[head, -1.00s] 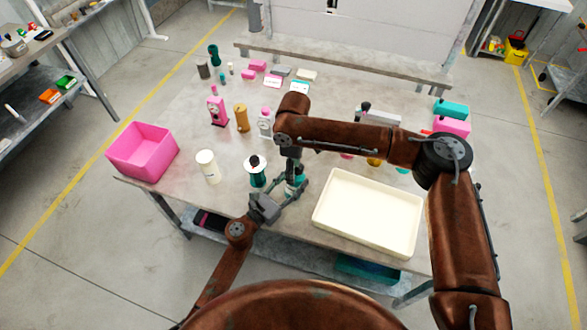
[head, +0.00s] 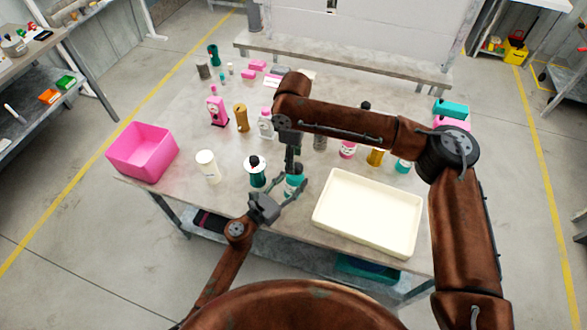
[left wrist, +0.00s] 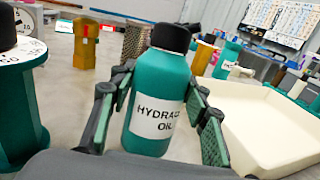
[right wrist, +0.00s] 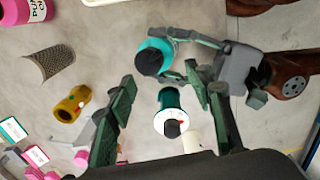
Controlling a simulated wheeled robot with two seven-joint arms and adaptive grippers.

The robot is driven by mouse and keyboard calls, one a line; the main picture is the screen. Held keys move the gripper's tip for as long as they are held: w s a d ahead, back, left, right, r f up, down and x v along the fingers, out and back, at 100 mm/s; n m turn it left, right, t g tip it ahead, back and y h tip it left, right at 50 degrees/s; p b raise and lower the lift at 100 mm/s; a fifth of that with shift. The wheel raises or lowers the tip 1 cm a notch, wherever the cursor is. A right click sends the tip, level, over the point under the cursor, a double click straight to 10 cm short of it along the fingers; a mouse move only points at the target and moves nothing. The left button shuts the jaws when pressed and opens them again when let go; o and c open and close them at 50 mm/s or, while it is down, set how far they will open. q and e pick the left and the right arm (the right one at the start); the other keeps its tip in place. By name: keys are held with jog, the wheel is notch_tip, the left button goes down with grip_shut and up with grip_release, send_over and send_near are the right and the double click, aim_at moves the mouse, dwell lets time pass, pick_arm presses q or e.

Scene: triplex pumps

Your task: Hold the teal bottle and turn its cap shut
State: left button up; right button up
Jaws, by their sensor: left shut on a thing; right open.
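The teal bottle (head: 295,185) stands upright near the table's front edge; its label reads as hydraulic oil in the left wrist view (left wrist: 158,110). Its black cap (left wrist: 171,37) sits on top; I cannot tell how tight it is. The cap also shows in the right wrist view (right wrist: 149,62). My left gripper (left wrist: 160,82) is shut around the bottle's body, one finger on each side. My right gripper (right wrist: 160,78) is open and empty, apart from the cap. In the head view, my right gripper (head: 290,152) hangs just above and behind the bottle.
A green, white-flanged container (head: 257,172) with a black top stands just left of the bottle. A white bottle (head: 207,167) and pink bin (head: 142,152) are farther left. A cream tray (head: 368,212) lies close on the right. Several bottles stand behind.

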notch_tip(320, 180, up, 8)
dwell(1.0)
dwell(0.5)
notch_tip(320, 180, up, 12)
dwell(0.4)
jog(key=n, duration=1.1)
send_near(297, 166)
notch_tip(297, 166, down, 9)
jog(key=shift+r, duration=0.1)
jog(key=shift+c, duration=0.6)
